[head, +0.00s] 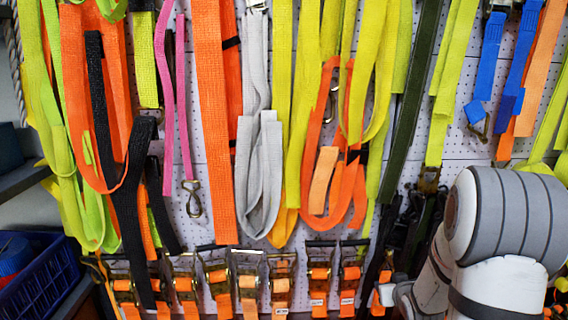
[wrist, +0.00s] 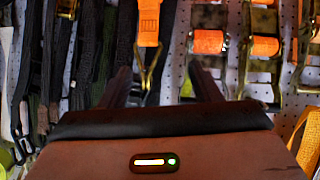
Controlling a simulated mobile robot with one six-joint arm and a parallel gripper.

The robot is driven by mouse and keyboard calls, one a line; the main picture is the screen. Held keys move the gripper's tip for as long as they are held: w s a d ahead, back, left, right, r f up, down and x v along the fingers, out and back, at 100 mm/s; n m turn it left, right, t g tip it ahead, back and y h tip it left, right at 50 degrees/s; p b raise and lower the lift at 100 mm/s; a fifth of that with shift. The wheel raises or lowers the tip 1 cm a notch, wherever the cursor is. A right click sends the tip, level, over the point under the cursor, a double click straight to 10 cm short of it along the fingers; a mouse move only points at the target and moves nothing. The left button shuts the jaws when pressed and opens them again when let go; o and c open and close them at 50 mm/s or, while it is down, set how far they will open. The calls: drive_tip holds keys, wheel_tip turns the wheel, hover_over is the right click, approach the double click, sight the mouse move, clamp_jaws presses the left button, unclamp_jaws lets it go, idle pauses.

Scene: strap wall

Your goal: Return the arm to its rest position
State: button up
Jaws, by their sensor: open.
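My gripper (wrist: 160,88) shows in the wrist view with its two dark fingers spread apart. It is open, and nothing is held between the fingers. Behind the gap hangs an orange strap (wrist: 148,22) with a metal hook (wrist: 150,68) at its end; I cannot tell how far it is from the fingertips. In the head view my white and grey arm fills the lower right, and the gripper itself is not visible there.
A pegboard wall (head: 205,110) is hung with many straps, including a grey strap (head: 259,170) and a pink strap (head: 184,120). Ratchet buckles (head: 249,283) line the bottom. A blue crate (head: 45,270) stands at lower left beside a dark shelf (head: 22,180).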

drive_tip(key=s+a+r+g+p, duration=0.2)
drive_tip(key=s+r+p, duration=0.1)
drive_tip(key=r, duration=0.4)
drive_tip(key=s+a+r+g+p, duration=0.1)
drive_tip(key=s+a+r+p, duration=0.25)
drive_tip(key=r, duration=0.25)
drive_tip(key=s+a+r+g+p, duration=0.3)
drive_tip(key=s+r, duration=0.4)
drive_tip(key=s, duration=0.3)
drive_tip(key=s+a+r+g+y+p, duration=0.1)
drive_tip(key=s+a+r+g+p, duration=0.2)
drive_tip(key=s+a+r+p, duration=0.2)
drive_tip(key=s+a+r, duration=0.1)
drive_tip(key=s+r, duration=0.2)
drive_tip(key=s, duration=0.2)
drive_tip(key=shift+s+a+m, duration=0.3)
drive_tip(key=shift+s+a, duration=0.05)
drive_tip(key=shift+s, duration=0.05)
drive_tip(key=shift+r, duration=0.1)
